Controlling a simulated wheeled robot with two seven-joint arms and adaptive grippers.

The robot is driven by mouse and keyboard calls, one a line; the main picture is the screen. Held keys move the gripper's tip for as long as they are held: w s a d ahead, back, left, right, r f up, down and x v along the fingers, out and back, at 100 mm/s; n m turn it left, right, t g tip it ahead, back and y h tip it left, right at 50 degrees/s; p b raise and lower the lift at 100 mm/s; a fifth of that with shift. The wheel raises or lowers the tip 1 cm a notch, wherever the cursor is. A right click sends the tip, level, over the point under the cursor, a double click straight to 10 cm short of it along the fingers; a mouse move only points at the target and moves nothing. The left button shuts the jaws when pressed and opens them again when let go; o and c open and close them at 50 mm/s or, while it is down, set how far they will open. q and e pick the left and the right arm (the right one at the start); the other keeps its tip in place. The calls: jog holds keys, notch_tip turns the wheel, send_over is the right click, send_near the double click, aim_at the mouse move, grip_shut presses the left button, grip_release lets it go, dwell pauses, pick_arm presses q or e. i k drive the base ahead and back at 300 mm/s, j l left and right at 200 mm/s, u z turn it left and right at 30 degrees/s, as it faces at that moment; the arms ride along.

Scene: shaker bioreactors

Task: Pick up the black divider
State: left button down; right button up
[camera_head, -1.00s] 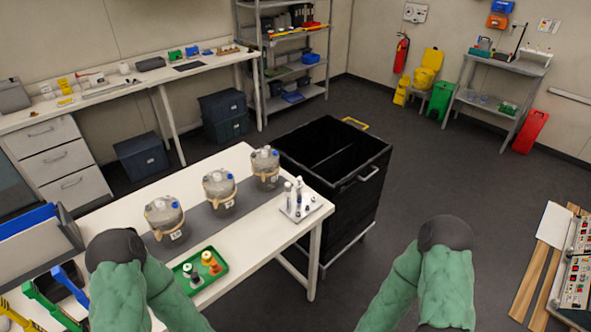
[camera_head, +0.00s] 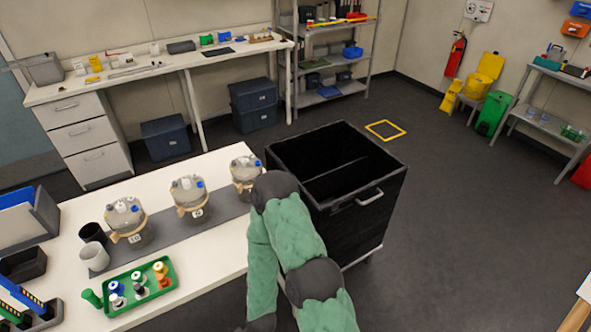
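The black divider (camera_head: 337,172) appears as a thin upright panel inside the black bin cart (camera_head: 365,222), splitting its open top into two compartments. Only its top edge and part of its face show; its lower part is hidden in the dark bin. Neither gripper is in the head view, so I cannot see whether either holds anything.
A white table (camera_head: 215,256) stands left of the cart, with several bioreactor jars (camera_head: 188,197) and a green tray (camera_head: 125,299) of bottles. A yellow floor square (camera_head: 385,130) lies behind the cart. The floor to the cart's right is clear.

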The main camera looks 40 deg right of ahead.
aim_at(323, 186)
jog(key=k+l+u, duration=0.1)
jog(key=l, duration=0.3)
jog(key=k+l+u, duration=0.1)
jog(key=l, duration=0.3)
jog(key=k+l, duration=0.1)
jog(key=l, duration=0.3)
jog(key=k+l+u, duration=0.15)
jog(key=l, duration=0.25)
jog(key=l+u, duration=0.1)
jog(key=l, duration=0.3)
jog(key=k+l+u, duration=0.1)
jog(key=l, duration=0.25)
jog(key=k+l+u, duration=0.1)
jog(key=k+l, duration=0.15)
jog(key=l, duration=0.1)
